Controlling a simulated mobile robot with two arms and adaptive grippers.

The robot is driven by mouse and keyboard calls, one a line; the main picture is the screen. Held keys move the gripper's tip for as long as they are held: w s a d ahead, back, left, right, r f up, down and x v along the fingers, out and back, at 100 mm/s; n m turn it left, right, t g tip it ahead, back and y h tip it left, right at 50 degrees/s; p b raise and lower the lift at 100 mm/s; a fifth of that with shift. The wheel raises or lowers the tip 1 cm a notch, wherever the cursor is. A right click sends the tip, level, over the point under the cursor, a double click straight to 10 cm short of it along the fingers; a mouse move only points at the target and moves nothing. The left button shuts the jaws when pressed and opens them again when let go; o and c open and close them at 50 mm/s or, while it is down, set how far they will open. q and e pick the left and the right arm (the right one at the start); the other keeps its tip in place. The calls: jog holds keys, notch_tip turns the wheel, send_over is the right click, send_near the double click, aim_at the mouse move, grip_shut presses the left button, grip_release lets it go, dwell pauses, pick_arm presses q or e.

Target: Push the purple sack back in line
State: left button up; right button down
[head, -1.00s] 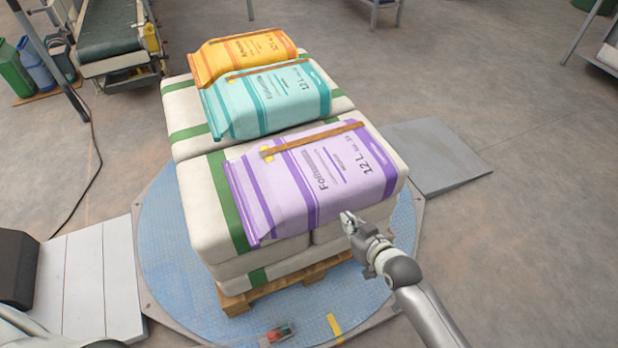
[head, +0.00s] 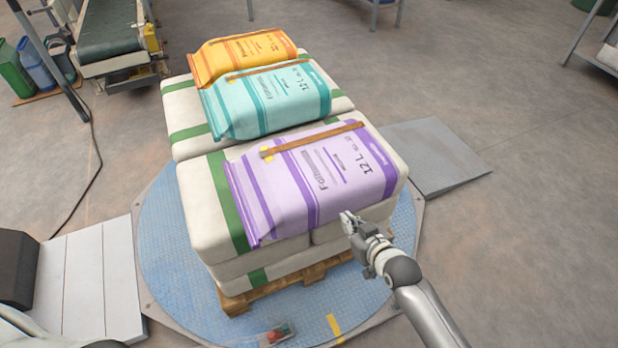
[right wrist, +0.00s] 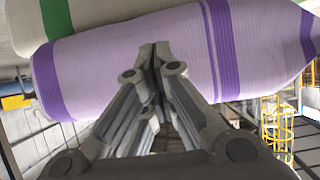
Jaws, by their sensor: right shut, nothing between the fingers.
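The purple sack (head: 318,180) lies on top of the stacked white sacks, at the near end of the pallet load. It sits nearer to me and further right than the teal sack (head: 268,98) and the orange sack (head: 243,57). My right gripper (head: 346,217) is shut and empty at the purple sack's near side. In the right wrist view the closed fingertips (right wrist: 155,48) point at the sack's purple side (right wrist: 180,55); I cannot tell whether they touch it. My left gripper is not in view.
White sacks with green bands (head: 205,215) are stacked on a wooden pallet (head: 285,288) over a round blue turntable (head: 180,275). A grey ramp (head: 430,155) lies to the right. A conveyor (head: 108,30) stands at the back left. Open floor lies to the right.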

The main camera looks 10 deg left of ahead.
aim_at(338, 204)
jog(key=shift+w+a+b, duration=0.55)
jog(key=shift+w+a, duration=0.2)
jog(key=shift+w, duration=0.3)
jog(key=shift+w+a+b, duration=0.5)
jog(key=shift+w+a, duration=0.3)
jog(key=shift+w, duration=0.2)
jog(key=shift+w+a+b, duration=0.55)
jog(key=shift+w+a, duration=0.2)
jog(key=shift+w, duration=0.3)
dwell(0.7)
jog(key=shift+w+a+b, duration=0.75)
jog(key=shift+w+b, duration=0.05)
jog(key=shift+w, duration=0.25)
jog(key=shift+w+a+b, duration=0.75)
jog(key=shift+w+b, duration=0.05)
jog(key=shift+w, duration=0.25)
dwell(0.5)
jog(key=shift+w+a+b, duration=0.8)
jog(key=shift+w+b, duration=0.25)
jog(key=shift+w, duration=0.05)
dwell(0.3)
